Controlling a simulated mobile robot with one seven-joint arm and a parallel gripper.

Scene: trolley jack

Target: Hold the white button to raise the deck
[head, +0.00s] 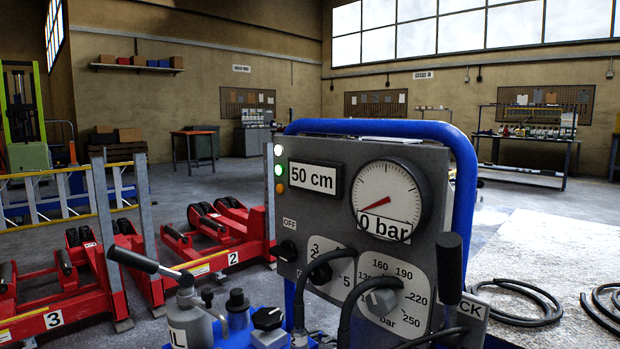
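A grey control panel (335,235) on a blue-framed cart fills the middle right of the head view. On its left edge are a small round white light or button (278,150), a green one (278,169) and an amber one (279,188). I cannot tell which of these are buttons. A display (313,179) reads 50 cm. A round gauge (388,200) reads 0 bar, its red needle pointing lower left. A black knob (288,250) sits under the label OFF. No raised deck can be made out. My gripper is not in view.
Red jack units marked 2 (232,240) and 3 (80,290) stand at the left. Black hoses and a lever (449,270) stick out before the panel. Coiled hoses (515,300) lie at the right. Open floor lies behind, towards an orange table (194,134).

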